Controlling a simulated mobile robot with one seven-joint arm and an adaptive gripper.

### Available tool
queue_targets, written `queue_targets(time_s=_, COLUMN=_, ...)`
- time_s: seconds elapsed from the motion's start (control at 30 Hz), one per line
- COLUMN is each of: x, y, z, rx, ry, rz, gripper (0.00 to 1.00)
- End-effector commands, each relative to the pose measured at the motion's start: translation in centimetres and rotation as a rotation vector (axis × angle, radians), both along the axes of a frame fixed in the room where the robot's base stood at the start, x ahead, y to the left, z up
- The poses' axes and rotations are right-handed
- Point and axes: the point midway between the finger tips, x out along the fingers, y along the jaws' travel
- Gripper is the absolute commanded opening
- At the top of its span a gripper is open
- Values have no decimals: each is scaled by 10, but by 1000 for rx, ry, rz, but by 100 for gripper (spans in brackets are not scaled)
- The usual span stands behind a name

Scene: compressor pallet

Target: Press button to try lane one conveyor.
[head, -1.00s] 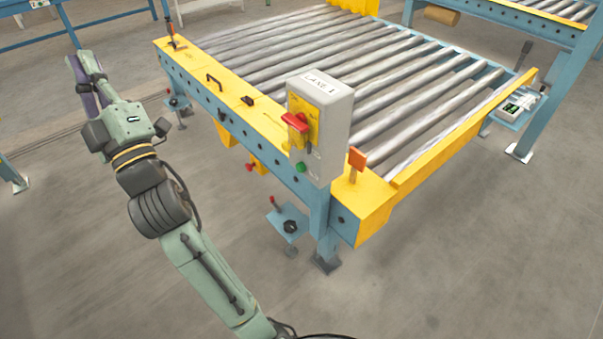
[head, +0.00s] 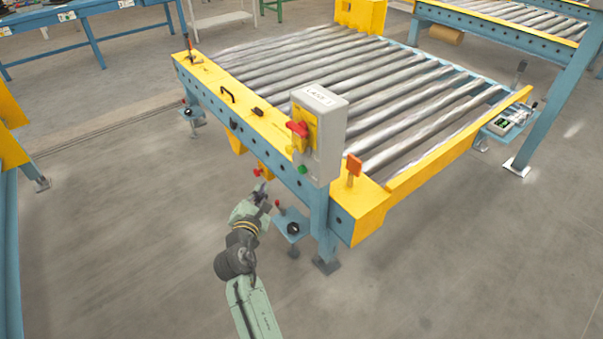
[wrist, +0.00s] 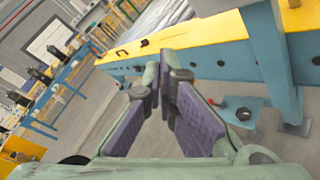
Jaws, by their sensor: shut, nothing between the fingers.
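The grey control box (head: 322,120) marked LANE 1 stands at the near corner of the roller conveyor (head: 290,85). A red rotary handle (head: 297,128) sits on the box's yellow plate. A green button (head: 303,169) is low on the same face. My gripper (head: 263,187) is left of and lower than the green button, apart from it, in front of the conveyor's blue side rail. In the wrist view my gripper (wrist: 168,62) has its purple-padded fingers shut and empty, pointing toward the yellow-topped rail (wrist: 200,35). The control box's face is not visible there.
A red knob (head: 257,171) on a yellow bracket is close to my gripper's tip. A blue foot plate with a red-topped peg (head: 290,225) is just right of my wrist. An orange tab (head: 354,165) stands right of the box. Floor at lower left is clear.

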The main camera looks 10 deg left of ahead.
Motion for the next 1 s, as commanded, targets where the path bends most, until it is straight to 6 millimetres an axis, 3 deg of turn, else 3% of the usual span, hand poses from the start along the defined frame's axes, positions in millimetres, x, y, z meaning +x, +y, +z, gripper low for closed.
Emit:
queue_targets(time_s=0.13, x=0, y=-6, z=-8, rx=-44, ry=8, rz=-12, gripper=0)
queue_targets(time_s=0.57, x=4, y=-9, z=-8, rx=-42, ry=9, rz=-14, gripper=0)
queue_targets(time_s=1.0, x=49, y=-44, z=-6, rx=-42, ry=7, rz=-14, gripper=0)
